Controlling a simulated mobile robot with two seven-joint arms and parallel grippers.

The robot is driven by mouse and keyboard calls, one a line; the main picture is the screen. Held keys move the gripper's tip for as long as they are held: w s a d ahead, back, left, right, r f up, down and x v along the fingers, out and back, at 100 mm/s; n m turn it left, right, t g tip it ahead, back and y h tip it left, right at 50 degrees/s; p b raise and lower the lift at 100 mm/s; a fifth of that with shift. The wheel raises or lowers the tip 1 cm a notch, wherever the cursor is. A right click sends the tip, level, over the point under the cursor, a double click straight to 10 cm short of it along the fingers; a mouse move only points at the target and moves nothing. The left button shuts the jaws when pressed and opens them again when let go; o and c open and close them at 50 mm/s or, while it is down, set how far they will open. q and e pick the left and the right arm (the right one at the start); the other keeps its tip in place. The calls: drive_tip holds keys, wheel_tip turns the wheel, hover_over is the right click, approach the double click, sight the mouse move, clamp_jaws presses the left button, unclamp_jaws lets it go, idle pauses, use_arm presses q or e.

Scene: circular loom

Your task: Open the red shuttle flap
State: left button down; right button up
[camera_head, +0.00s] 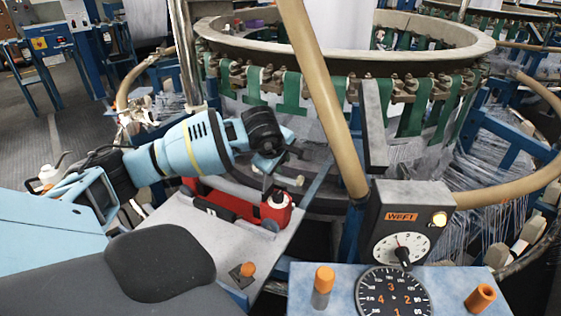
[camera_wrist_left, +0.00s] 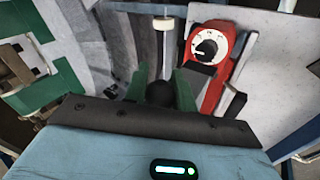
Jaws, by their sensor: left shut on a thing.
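The red shuttle (camera_head: 232,204) lies on a grey surface below my left gripper in the head view. It also shows in the left wrist view (camera_wrist_left: 190,42), with a white dial on its red face and a dark grey piece beside it. My left gripper (camera_head: 268,172) is above the shuttle's right part. In the left wrist view its green fingers (camera_wrist_left: 162,82) are shut on a dark round knob (camera_wrist_left: 160,94). The shuttle is to the right of the fingers there. I cannot tell whether the knob belongs to the flap. My right gripper is not in view.
The loom ring (camera_head: 345,62) with green straps fills the back. A tan tube (camera_head: 325,95) slants down in front of it. A WEFT box (camera_head: 405,222) and a panel with a numbered dial (camera_head: 393,293) stand at the right. An orange knob (camera_head: 247,270) is at the front.

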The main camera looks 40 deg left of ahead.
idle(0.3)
use_arm(q)
drive_tip(key=c, duration=1.1)
unclamp_jaws()
drive_tip(key=shift+c, duration=0.2)
drive_tip(key=v, duration=0.8)
drive_tip(key=shift+f, duration=0.15)
